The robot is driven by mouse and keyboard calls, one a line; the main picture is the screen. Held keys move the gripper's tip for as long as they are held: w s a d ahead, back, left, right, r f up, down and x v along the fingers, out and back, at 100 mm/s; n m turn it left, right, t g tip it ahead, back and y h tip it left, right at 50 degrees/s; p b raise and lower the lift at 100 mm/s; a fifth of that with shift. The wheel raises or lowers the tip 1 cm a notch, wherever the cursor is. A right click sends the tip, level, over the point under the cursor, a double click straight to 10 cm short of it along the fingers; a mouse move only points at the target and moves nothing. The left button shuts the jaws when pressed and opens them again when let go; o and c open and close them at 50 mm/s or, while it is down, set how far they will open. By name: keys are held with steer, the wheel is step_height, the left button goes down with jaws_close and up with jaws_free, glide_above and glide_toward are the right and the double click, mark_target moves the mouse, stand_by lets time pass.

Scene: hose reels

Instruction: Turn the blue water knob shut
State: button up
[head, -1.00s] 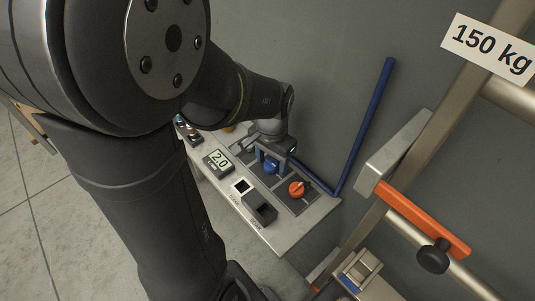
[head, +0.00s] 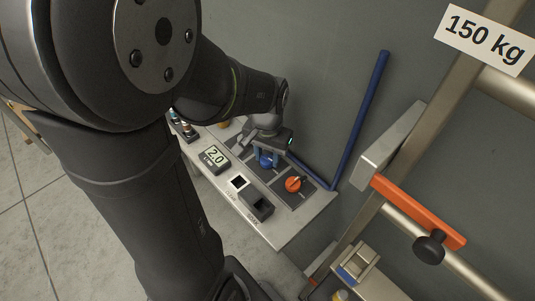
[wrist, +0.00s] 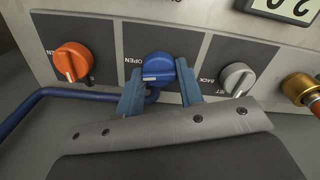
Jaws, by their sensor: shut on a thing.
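The blue water knob (wrist: 158,67) sits on a dark square plate on the grey panel, with the word OPEN printed at its left in the wrist view. My gripper (wrist: 159,78) is shut on it, with one blue finger on each side. A pale line shows on the knob's near face, but I cannot tell its exact setting. In the head view the knob (head: 266,161) is partly covered by my gripper (head: 267,157), which comes down on it from above.
An orange knob (wrist: 73,62) and a grey knob (wrist: 237,79) flank the blue one. A blue pipe (head: 361,120) rises behind the panel (head: 285,234). A display reading 2.0 (head: 215,156) and a black holder (head: 256,205) stand nearby.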

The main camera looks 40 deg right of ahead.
mark_target(267, 157)
steer(key=n, duration=0.4)
steer(key=shift+n, duration=0.3)
steer(key=n, duration=0.3)
steer(key=shift+n, duration=0.4)
steer(key=n, duration=0.3)
steer(key=shift+w+a+n, duration=0.1)
steer(key=shift+n, duration=2)
steer(key=o, duration=1)
step_height(267, 157, up, 18)
steer(key=shift+f, duration=0.25)
